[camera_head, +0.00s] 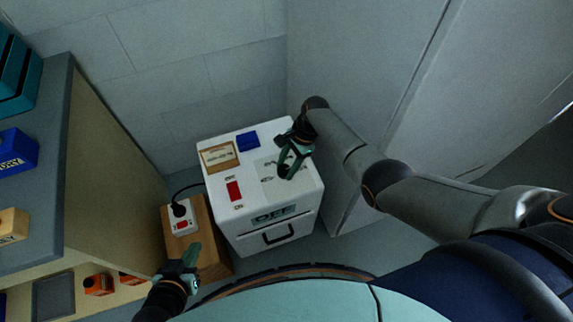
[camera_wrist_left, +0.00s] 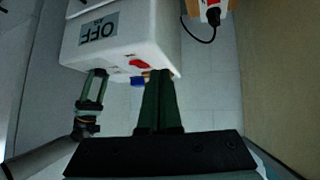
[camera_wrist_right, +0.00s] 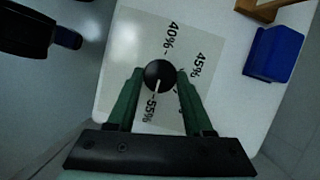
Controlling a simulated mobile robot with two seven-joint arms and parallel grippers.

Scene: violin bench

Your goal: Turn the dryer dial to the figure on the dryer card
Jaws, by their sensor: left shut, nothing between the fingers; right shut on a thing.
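The white dryer (camera_head: 225,215) stands in the corner. Its black dial (camera_wrist_right: 160,72) sits on a pale scale plate (camera_wrist_right: 140,40) on the top, with 40%, 45% and 55% legible and another mark partly hidden by a finger. The dial's white pointer line points towards the 55% side. My right gripper (camera_head: 284,172) is shut on the dial, one finger each side in the right wrist view. The dryer card (camera_head: 219,155) is in a wooden holder at the top's back left; its figure is too small to read. My left gripper (camera_head: 192,256) is shut and empty, left of the dryer.
A red switch (camera_head: 235,191) and a blue block (camera_head: 248,141) are on the dryer top. The front display (camera_head: 273,215) reads OFF. A plugged-in power strip (camera_head: 181,218) rests on a wooden block (camera_head: 208,240) at left. Shelves (camera_head: 60,170) stand further left.

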